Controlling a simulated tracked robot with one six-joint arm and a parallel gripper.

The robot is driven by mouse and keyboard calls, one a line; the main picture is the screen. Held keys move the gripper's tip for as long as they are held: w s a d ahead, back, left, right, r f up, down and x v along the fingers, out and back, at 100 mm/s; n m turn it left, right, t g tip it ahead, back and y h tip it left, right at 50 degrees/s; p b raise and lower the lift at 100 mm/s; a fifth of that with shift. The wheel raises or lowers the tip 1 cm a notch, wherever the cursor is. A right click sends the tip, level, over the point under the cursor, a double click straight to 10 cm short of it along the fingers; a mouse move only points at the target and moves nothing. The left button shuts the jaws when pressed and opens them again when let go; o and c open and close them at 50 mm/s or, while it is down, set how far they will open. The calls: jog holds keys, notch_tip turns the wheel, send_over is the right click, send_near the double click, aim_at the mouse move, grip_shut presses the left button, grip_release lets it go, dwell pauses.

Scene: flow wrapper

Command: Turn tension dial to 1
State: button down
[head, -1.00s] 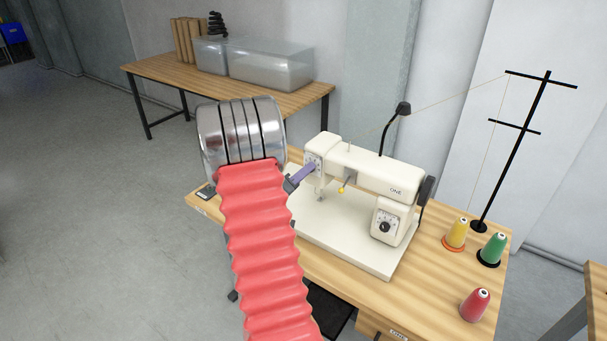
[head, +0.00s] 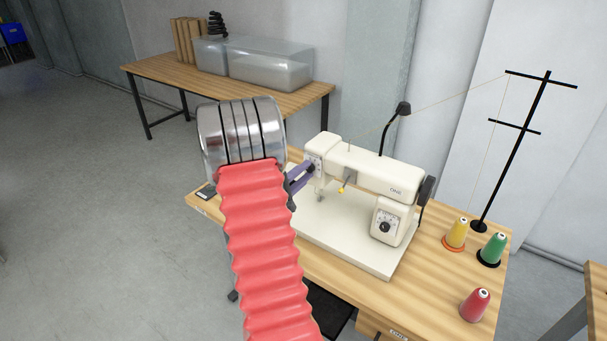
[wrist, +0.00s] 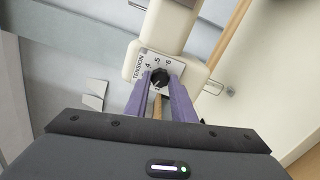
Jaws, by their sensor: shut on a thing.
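The cream sewing machine (head: 378,172) stands on the wooden table. Its tension dial (wrist: 160,77) is a dark round knob on a white plate marked TENSION (wrist: 140,68) on the machine's end. The wrist view shows the figures 4, 5 and 6 around the dial; the lower figures are hidden or too small to read. My gripper (wrist: 160,84) is shut on the dial, with one purple finger on each side of it. In the head view my gripper (head: 301,177) reaches the machine's left end, and the dial itself is hidden there.
A second dial (head: 385,227) is on the machine's front right. Yellow (head: 456,233), green (head: 491,248) and red (head: 475,304) thread cones stand at the right, by a black thread stand (head: 512,150). A back table (head: 160,71) holds clear boxes (head: 270,65).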

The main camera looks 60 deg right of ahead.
jog(key=n, duration=0.6)
jog(key=shift+f, duration=0.25)
dwell(0.4)
jog(key=c, duration=1.5)
grip_release()
jog(key=shift+r, duration=0.1)
jog(key=shift+a, duration=0.1)
jog(key=a, duration=0.4)
jog(key=w+a, duration=0.1)
jog(key=a, duration=0.4)
jog(key=w+a, duration=0.1)
jog(key=a, duration=0.3)
jog(key=shift+w+a, duration=0.15)
jog(key=shift+a, duration=0.1)
